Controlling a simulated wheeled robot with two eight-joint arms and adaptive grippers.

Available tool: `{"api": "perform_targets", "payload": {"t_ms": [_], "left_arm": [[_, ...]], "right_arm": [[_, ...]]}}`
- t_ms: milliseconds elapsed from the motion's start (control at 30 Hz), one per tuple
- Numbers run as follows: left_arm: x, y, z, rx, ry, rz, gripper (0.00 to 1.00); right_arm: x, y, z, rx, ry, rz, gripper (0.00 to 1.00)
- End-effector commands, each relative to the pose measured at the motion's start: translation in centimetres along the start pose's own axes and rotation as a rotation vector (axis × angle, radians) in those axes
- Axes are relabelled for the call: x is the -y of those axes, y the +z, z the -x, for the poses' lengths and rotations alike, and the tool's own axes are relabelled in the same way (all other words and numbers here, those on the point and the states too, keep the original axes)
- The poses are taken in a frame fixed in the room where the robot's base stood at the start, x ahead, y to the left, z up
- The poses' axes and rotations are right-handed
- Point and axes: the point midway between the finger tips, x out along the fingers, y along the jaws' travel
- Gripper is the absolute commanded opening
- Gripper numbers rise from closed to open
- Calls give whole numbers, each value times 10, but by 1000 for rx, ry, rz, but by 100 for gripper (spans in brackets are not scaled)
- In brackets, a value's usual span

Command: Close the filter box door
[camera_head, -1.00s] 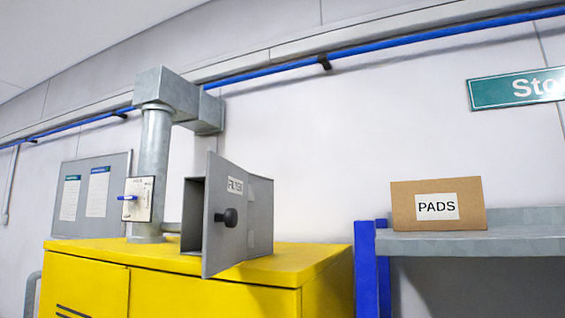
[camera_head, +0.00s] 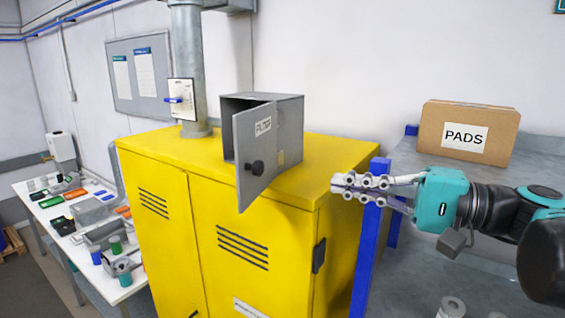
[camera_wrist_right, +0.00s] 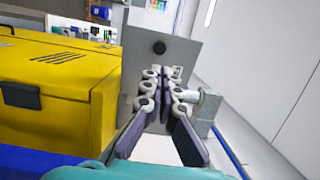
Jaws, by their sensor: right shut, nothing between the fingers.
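The grey filter box (camera_head: 290,130) stands on top of the yellow cabinet (camera_head: 340,160). Its door (camera_head: 251,180), with a FILTER label and a black knob (camera_head: 257,168), is swung open toward the front. The door also shows in the right wrist view (camera_wrist_right: 178,55), with its black knob (camera_wrist_right: 159,47) beyond the fingertips. My right gripper (camera_head: 338,186) is shut and empty, to the right of the door and apart from it, in front of the cabinet's right side. In the right wrist view its fingers (camera_wrist_right: 163,75) point toward the door. My left gripper is not in view.
A blue-framed shelf (camera_head: 372,230) with a PADS carton (camera_head: 468,133) stands at the right, close to my right arm. A cluttered white bench (camera_head: 50,210) is at the left. Space before the door looks clear.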

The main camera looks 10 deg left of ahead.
Motion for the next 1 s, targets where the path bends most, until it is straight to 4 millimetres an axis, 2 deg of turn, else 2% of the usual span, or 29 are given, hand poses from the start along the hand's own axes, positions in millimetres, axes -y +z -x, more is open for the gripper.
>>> {"api": "perform_targets", "payload": {"t_ms": [300, 500, 700, 1000], "left_arm": [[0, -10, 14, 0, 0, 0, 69], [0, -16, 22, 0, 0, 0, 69], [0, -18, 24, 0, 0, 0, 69], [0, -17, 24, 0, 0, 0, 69]], "right_arm": [[2, 2, -70, 5, 2, 0, 0], [1, 1, -102, 2, 2, 0, 0], [0, 0, -116, -1, 2, 1, 0], [-1, 0, -117, -1, 2, 1, 0]]}}
